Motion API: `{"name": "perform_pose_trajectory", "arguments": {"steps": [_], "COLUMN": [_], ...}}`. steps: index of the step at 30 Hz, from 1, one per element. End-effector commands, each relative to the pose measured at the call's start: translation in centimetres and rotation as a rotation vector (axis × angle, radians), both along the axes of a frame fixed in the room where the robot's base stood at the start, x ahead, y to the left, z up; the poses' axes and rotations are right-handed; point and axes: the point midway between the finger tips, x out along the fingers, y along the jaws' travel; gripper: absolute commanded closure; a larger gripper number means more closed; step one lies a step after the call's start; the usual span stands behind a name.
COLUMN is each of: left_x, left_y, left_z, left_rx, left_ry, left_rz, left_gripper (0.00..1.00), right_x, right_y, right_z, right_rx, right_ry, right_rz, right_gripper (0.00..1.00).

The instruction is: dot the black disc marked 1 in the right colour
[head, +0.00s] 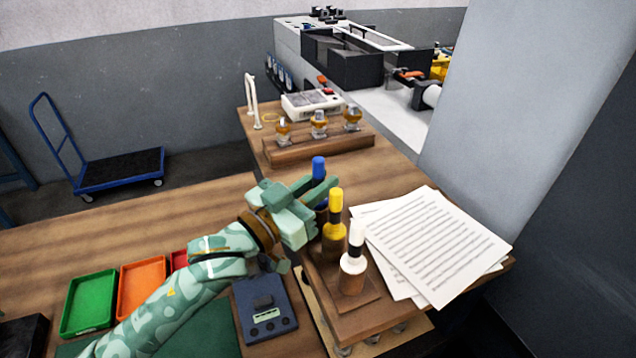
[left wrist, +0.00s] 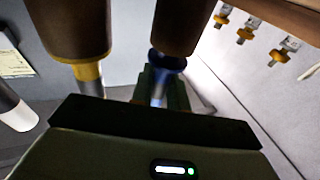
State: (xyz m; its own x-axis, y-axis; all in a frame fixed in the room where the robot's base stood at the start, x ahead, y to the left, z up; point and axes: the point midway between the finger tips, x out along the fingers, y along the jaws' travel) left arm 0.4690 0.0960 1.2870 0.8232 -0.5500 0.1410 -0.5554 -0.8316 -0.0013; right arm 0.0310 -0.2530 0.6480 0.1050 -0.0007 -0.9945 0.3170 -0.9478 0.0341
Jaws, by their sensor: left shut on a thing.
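My left gripper (head: 320,192) is shut on the blue-capped bottle (head: 318,168), at the far end of a row on a wooden block (head: 375,315). In the left wrist view its blue collar (left wrist: 168,63) shows between the fingers. I cannot tell whether the bottle is lifted or still stands in its place. A yellow bottle (head: 334,235) and a white-capped bottle (head: 353,265) stand upright nearer to me. The yellow one is close beside the gripper. I cannot make out the black disc marked 1. My right gripper is not in view.
Printed sheets (head: 430,240) lie right of the bottles. A dark blue device (head: 265,318) with a small display, a green tray (head: 90,303) and an orange tray (head: 142,286) lie near my left arm. A wooden rack (head: 320,145) with several brass-coloured parts stands behind.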

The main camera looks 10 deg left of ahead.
Motion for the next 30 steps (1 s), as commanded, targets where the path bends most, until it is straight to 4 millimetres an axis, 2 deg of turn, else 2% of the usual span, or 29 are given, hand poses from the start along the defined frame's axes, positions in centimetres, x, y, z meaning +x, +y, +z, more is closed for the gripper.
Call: {"name": "perform_pose_trajectory", "arguments": {"steps": [23,24,26,30], "left_x": [0.0,0.0,0.0,0.0], "left_y": [0.0,0.0,0.0,0.0], "left_z": [-1.3,-1.2,-1.2,-1.2], "left_rx": [0.000,0.001,0.001,0.001], "left_ry": [0.001,0.001,0.001,0.001], "left_rz": [0.000,0.000,0.000,0.000], "left_gripper": [1.00,0.76,0.59,0.59], "right_x": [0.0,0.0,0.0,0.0], "right_y": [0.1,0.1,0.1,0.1], "right_z": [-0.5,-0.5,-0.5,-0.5], "right_rx": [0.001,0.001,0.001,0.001], "right_ry": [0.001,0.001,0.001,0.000], "right_rz": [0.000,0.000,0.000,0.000], "right_gripper": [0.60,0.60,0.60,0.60]}}
